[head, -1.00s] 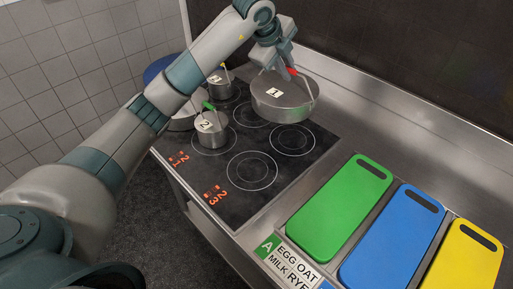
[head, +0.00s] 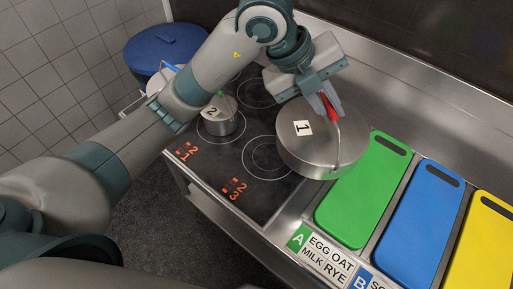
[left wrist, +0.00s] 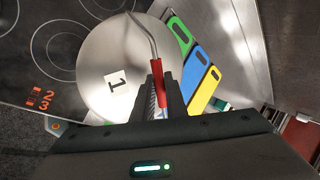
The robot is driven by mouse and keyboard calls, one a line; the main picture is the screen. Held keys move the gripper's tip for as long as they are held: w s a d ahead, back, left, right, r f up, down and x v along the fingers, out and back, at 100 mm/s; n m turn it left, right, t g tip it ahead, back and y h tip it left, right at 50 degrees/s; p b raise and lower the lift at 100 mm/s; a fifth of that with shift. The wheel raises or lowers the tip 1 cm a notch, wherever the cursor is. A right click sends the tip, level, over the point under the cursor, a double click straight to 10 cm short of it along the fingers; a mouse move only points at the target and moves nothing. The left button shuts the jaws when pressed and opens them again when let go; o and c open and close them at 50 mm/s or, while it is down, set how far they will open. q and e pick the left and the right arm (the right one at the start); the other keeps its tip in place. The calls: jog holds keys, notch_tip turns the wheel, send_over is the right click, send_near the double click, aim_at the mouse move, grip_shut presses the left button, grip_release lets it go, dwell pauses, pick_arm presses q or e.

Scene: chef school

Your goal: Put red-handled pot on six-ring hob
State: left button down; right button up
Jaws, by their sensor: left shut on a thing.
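The red-handled pot (head: 310,150) is a wide steel pot with a label "1" on its lid and a wire bail with a red grip. My left gripper (head: 327,108) is shut on the red grip from above. The pot overlaps the right edge of the six-ring hob (head: 225,188) and the left edge of the green board in the head view. I cannot tell exactly how high it hangs. The left wrist view shows the lid (left wrist: 112,65) and the red handle (left wrist: 160,84) between the fingers. My right gripper is not in view.
A small pot labelled "2" (head: 222,122) stands on the hob, with another pot partly behind my arm. Green (head: 362,195), blue (head: 420,222) and yellow (head: 485,245) boards lie to the right. Front hob rings are bare.

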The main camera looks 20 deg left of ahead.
pick_arm(q)
jog(key=shift+s, duration=0.5)
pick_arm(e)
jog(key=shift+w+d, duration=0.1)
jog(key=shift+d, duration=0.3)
